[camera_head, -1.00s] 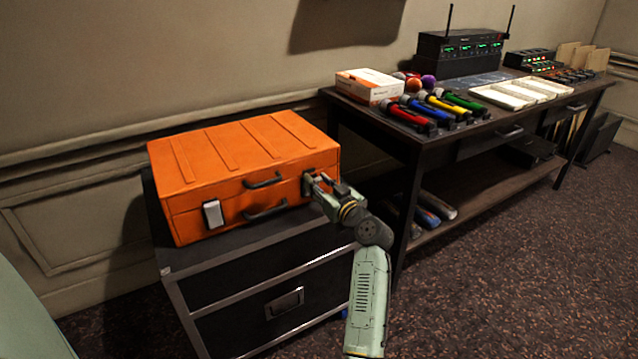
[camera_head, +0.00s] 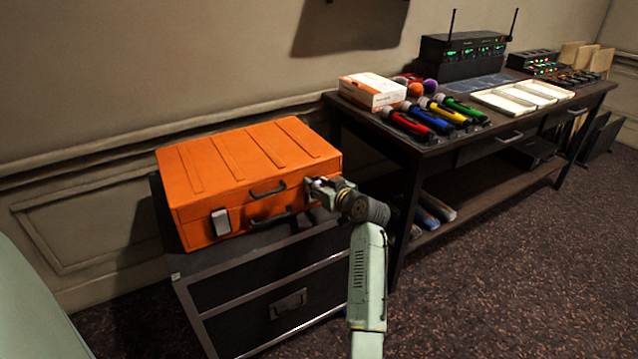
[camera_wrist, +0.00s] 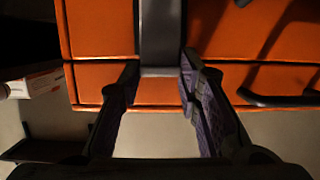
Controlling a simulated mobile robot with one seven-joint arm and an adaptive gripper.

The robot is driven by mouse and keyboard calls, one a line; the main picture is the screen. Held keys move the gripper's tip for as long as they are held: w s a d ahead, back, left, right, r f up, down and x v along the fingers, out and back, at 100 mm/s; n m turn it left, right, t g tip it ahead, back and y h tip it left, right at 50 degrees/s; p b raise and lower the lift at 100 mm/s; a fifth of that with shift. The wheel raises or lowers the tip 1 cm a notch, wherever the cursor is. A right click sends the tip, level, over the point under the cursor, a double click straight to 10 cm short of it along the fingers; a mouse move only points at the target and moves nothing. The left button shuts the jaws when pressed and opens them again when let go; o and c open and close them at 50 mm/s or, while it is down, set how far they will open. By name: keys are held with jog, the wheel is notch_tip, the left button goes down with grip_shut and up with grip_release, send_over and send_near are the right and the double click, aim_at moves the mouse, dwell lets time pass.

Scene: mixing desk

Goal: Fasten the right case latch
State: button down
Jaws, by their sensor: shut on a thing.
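The orange case (camera_head: 245,165) lies closed on a dark cabinet, with a seam around its front. My gripper (camera_head: 316,187) is at the right end of the case front and largely hides the right latch in the head view. In the wrist view, the right latch (camera_wrist: 161,40) is a grey plate across the seam between the two fingers. Exact finger contact is hard to see. The left latch (camera_head: 221,221) is a pale plate on the case front.
Two dark handles, the upper one (camera_head: 268,189) and the lower one (camera_head: 270,219), sit between the latches. The dark cabinet (camera_head: 255,290) is under the case. A long table (camera_head: 440,150) with microphones and a white box (camera_head: 372,91) stands right of the case.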

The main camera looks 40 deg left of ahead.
jog(key=c, duration=1.2)
grip_release()
jog(key=shift+o, duration=0.2)
jog(key=v, duration=1.2)
jog(key=shift+s+r, duration=0.1)
